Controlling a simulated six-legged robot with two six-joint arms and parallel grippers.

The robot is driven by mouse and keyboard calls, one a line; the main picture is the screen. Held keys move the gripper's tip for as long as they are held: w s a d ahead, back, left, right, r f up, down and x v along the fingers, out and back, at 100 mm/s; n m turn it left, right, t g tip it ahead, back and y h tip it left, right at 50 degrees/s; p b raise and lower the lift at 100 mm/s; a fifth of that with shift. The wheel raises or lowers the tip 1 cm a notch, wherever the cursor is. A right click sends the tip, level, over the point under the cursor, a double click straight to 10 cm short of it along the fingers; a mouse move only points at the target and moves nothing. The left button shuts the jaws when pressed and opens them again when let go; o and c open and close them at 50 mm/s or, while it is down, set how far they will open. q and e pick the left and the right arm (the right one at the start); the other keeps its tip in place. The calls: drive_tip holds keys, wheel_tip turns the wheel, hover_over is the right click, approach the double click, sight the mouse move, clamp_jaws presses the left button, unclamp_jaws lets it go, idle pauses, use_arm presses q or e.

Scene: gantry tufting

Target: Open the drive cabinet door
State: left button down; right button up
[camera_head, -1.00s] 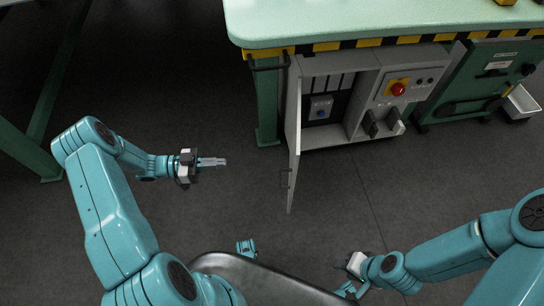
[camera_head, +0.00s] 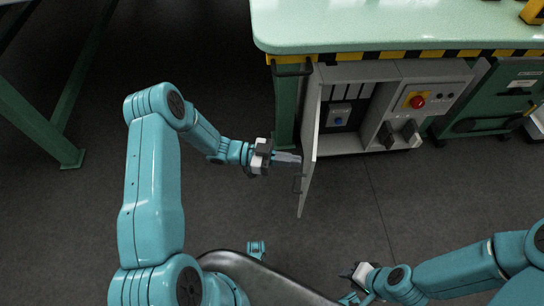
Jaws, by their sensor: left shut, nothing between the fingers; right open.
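The drive cabinet (camera_head: 350,142) is a grey box under the pale green table. Its door (camera_head: 309,150) stands swung open toward me, hinged on the left side, and shows nearly edge-on. My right gripper (camera_head: 350,274) is open, low in the picture, far from the cabinet.
A control panel with a red button (camera_head: 417,102) and dark handles (camera_head: 398,133) is right of the opening. A green cabinet (camera_head: 495,100) stands further right. The table edge (camera_head: 400,46) overhangs the cabinet. A green post (camera_head: 284,110) stands left of the door. The floor in front is clear.

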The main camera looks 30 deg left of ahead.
use_arm(q)
drive_tip(key=shift+x, duration=1.3)
